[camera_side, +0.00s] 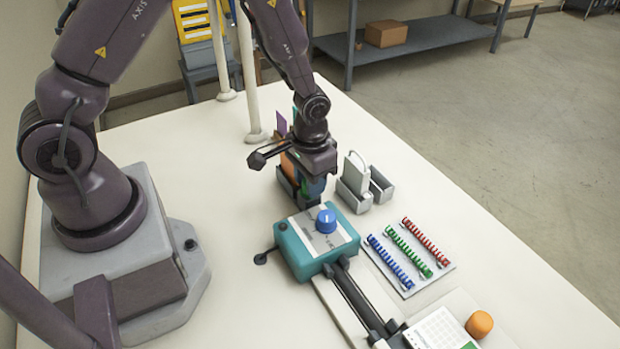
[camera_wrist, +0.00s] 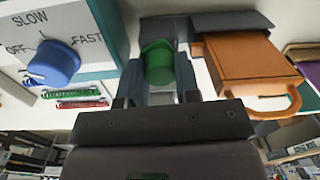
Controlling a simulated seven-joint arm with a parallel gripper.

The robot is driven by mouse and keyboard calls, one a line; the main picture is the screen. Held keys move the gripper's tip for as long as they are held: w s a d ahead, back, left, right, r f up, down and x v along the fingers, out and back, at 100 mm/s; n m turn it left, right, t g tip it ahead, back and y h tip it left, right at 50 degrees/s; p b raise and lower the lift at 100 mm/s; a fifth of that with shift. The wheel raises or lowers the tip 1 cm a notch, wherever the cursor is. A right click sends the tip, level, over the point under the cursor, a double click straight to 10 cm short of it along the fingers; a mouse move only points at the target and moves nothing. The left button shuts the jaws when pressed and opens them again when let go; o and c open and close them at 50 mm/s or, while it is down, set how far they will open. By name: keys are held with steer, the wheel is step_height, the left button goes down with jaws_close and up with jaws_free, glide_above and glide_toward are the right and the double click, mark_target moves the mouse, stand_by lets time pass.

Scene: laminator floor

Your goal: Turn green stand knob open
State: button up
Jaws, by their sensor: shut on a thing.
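The green stand knob (camera_wrist: 158,62) shows in the wrist view as a round green cap, in front of a dark grey stand (camera_wrist: 232,20). My gripper (camera_wrist: 160,80) has one finger on each side of the knob and is shut on it. In the side view my gripper (camera_side: 312,183) is low at the grey holder behind the teal machine, and the knob cannot be clearly made out there. I cannot tell how far the knob is turned.
A teal machine (camera_side: 290,246) with a blue dial (camera_side: 326,221) stands close in front of my gripper. An orange handled piece (camera_wrist: 250,68) is beside the knob. A white piece (camera_side: 356,176) stands in a grey holder to the right. Coloured combs (camera_side: 408,250) lie nearer the right edge.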

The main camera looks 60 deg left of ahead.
steer(key=m, duration=0.6)
steer(key=shift+m, duration=0.4)
stand_by(0.3)
steer(key=o, duration=0.9)
steer(key=r, duration=1.3)
steer(key=shift+s+d, duration=0.1)
steer(key=shift+d, duration=0.1)
steer(key=s+r+n+t, duration=0.2)
steer(key=s+r, duration=0.2)
steer(key=r, duration=0.1)
steer(key=s+r+n+t, duration=0.1)
steer(key=s+r, duration=0.4)
steer(key=s+r+n+t, duration=0.2)
steer(key=s+r, duration=0.3)
steer(key=r, duration=0.1)
steer(key=shift+s+d+r+n+t, duration=0.1)
steer(key=shift+s+d+n+t, duration=0.1)
steer(key=shift+n+t, duration=0.1)
